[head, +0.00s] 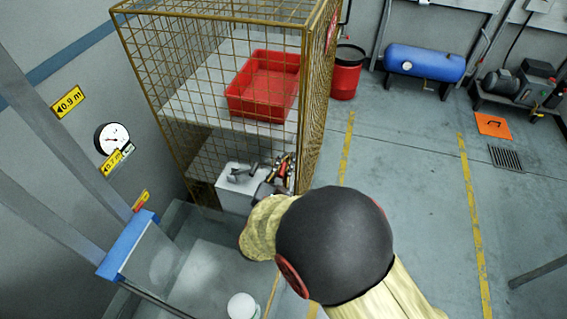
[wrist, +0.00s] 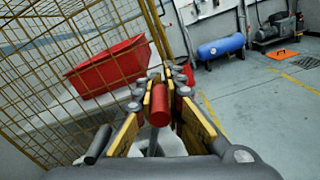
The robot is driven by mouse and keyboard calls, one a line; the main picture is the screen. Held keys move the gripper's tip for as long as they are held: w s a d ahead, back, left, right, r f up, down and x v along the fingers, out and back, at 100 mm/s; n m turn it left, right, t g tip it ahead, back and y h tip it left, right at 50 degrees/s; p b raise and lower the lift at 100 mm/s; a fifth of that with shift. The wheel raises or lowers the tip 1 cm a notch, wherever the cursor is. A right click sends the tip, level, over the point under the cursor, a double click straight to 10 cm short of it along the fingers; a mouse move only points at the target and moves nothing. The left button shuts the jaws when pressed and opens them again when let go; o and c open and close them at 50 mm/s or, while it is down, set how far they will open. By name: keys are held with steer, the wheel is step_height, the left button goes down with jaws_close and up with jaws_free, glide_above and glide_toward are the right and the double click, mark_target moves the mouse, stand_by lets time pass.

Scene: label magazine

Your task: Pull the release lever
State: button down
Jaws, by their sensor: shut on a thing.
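The release lever (wrist: 160,106) shows in the wrist view as a red cylindrical grip on a grey stem. My gripper (wrist: 163,84) has its yellow-padded fingers on both sides of the red grip and is shut on it. In the head view my gripper (head: 284,170) is at the lower front of the wire cage, right of a white box (head: 233,195) with a grey fitting on top. My own arm covers the area just below the gripper in the head view, and the lever is hard to make out there.
A yellow wire cage (head: 306,95) rises around the shelf, which holds a red bin (head: 265,85). A gauge (head: 112,138) hangs on the left wall. A red bucket (head: 347,75) and a blue tank (head: 425,62) stand at the back. The floor at right is largely clear.

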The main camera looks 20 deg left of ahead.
steer(key=shift+d+f+m+b, duration=0.4)
steer(key=shift+d+f+m, duration=0.1)
steer(key=shift+d+m, duration=0.1)
steer(key=shift+w+d+f, duration=0.1)
steer(key=shift+d+f, duration=0.5)
steer(key=shift+d, duration=0.05)
steer(key=c, duration=1.8)
jaws_free()
steer(key=s+d, duration=0.1)
steer(key=s, duration=1.1)
steer(key=shift+d, duration=0.15)
